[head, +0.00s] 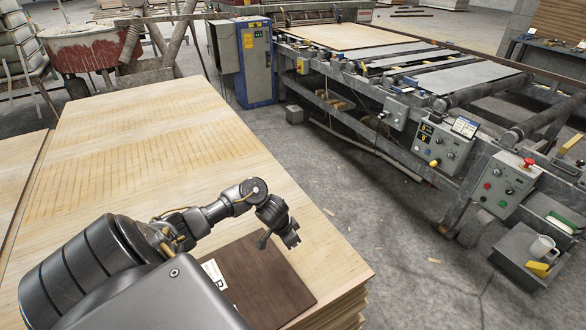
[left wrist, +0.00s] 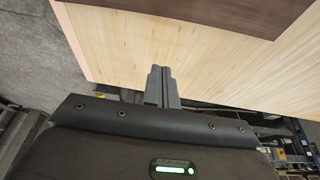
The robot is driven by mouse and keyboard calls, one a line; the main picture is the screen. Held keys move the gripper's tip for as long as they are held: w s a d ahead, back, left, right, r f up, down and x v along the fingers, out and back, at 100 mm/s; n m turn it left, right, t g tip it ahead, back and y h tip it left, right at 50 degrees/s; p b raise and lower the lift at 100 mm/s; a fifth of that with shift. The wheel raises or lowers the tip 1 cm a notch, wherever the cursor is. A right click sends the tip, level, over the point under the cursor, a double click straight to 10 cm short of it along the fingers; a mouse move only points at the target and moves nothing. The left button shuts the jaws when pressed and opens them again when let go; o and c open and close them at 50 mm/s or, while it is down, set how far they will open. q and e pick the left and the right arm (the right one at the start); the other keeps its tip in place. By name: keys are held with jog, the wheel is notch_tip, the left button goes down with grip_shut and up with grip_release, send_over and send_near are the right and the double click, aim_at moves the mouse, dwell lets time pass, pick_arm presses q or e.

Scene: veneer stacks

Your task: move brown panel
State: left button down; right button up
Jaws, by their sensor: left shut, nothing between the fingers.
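The brown panel (head: 262,279) is a dark flat sheet lying on the near end of the pale veneer stack (head: 160,130). A white label with a dark mark shows on it, partly beside my arm. My arm covers the panel's left part. My left gripper (head: 279,238) is above the panel's far right edge, apart from it as far as I can tell. In the left wrist view, its two fingers (left wrist: 161,72) are together and empty. The panel's dark edge (left wrist: 195,16) crosses the top of that view, with pale veneer between. My right gripper is not in view.
A second pale stack (head: 18,185) lies at the left. A long machine line with a control box (head: 440,148) runs along the right. The concrete floor (head: 370,215) between is open, with small wood scraps.

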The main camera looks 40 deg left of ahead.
aim_at(293, 261)
pick_arm(q)
jog(key=b+x, duration=0.2)
jog(key=x, duration=0.8)
jog(key=shift+b, duration=0.4)
jog(key=s, duration=0.1)
jog(key=s+a+p, duration=0.1)
jog(key=s, duration=0.1)
jog(key=shift+s+r+p, duration=0.1)
jog(key=shift+r+p, duration=0.15)
jog(key=shift+p, duration=0.05)
jog(key=shift+s+a, duration=0.1)
jog(key=shift+s, duration=0.25)
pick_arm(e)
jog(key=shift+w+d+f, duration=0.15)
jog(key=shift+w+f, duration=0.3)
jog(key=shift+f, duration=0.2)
